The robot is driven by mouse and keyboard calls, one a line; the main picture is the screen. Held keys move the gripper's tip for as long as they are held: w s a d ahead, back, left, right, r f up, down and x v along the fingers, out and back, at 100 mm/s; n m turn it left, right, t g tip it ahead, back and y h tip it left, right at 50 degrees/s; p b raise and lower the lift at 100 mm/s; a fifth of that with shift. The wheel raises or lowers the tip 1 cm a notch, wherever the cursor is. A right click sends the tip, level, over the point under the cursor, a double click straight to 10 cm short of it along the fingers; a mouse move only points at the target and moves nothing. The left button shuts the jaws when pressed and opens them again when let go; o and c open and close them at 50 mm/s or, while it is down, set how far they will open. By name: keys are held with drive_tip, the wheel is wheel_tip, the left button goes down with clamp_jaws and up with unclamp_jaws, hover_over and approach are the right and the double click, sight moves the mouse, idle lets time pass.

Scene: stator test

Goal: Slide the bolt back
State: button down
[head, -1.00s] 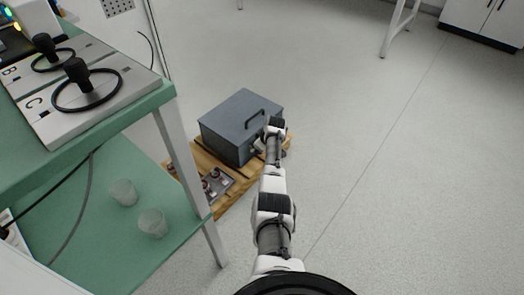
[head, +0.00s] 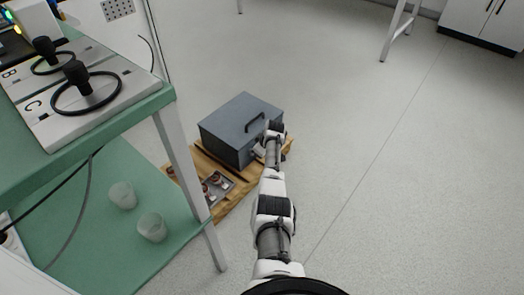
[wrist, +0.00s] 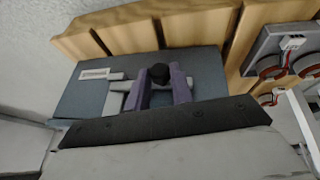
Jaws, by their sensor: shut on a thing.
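A dark grey box (head: 228,125) with a handle on its lid sits on a wooden pallet (head: 228,205) on the floor. My gripper (head: 260,153) is low at the box's right-hand side in the head view, where my wrist partly hides it. In the wrist view the box's blue-grey face (wrist: 205,75) carries a light grey bolt (wrist: 119,86) with a round black knob (wrist: 160,73). My gripper's two purple-grey fingers (wrist: 160,95) stand on either side of the knob and are shut on it. The bolt's far end is partly hidden by the fingers.
A tray with stator parts (head: 217,185) lies on the pallet beside the box; it also shows in the wrist view (wrist: 270,45). A green bench (head: 168,95) with glass cups (head: 152,228) on its lower shelf stands at left. Open floor (head: 400,170) lies to the right.

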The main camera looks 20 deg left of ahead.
drive_tip(key=s+p, duration=0.1)
drive_tip(key=p, duration=0.1)
drive_tip(key=s+a+p, duration=0.1)
drive_tip(key=s, duration=0.1)
drive_tip(key=shift+s+a+f+p, duration=0.1)
drive_tip(key=shift+s+a+p, duration=0.05)
drive_tip(key=shift+s+p, duration=0.15)
drive_tip(key=c, duration=1.2)
unclamp_jaws()
drive_tip(key=shift+w, duration=0.1)
drive_tip(key=p+v, duration=0.6)
drive_tip(key=v, duration=0.8)
